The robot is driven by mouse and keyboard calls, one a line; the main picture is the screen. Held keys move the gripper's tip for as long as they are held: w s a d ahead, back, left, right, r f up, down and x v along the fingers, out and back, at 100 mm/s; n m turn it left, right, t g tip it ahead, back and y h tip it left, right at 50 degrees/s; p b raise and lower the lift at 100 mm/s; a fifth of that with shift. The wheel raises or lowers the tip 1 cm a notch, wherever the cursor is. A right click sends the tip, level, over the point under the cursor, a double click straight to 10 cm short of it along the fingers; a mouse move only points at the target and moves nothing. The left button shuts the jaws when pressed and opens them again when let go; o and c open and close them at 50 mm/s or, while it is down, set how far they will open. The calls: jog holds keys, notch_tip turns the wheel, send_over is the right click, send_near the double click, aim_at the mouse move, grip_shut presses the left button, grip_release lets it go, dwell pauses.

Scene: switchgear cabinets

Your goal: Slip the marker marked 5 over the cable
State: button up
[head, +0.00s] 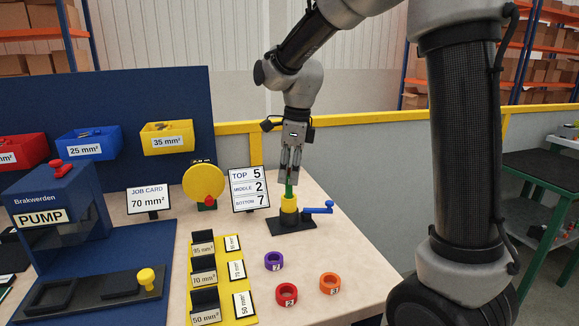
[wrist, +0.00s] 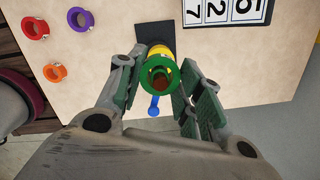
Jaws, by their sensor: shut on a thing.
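My gripper (head: 289,181) points down over the black clamp stand (head: 293,225) with the blue handle. It is shut on a green ring-shaped marker (wrist: 158,66), whose number I cannot read. In the head view the green marker (head: 289,190) shows between the fingertips, just above an upright yellow piece (head: 289,204) on the stand. The yellow piece also shows behind the ring in the wrist view. A brownish, copper-like end shows inside the ring, apparently the cable (wrist: 158,78). I cannot tell how far it reaches into the ring.
Loose purple (head: 273,261), red (head: 286,294) and orange (head: 330,283) ring markers lie on the bench in front of the stand. A card (head: 249,189) reads top 5, middle 2, bottom 7. A yellow rack (head: 238,275) of labelled holders stands left. The bench right of the rings is clear.

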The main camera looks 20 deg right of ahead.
jog(key=shift+f, duration=0.2)
jog(key=o, duration=0.8)
jog(key=shift+o, duration=0.2)
notch_tip(320, 180, up, 12)
jog(key=d, duration=0.1)
jog(key=shift+s+d, duration=0.15)
jog(key=shift+s, duration=0.15)
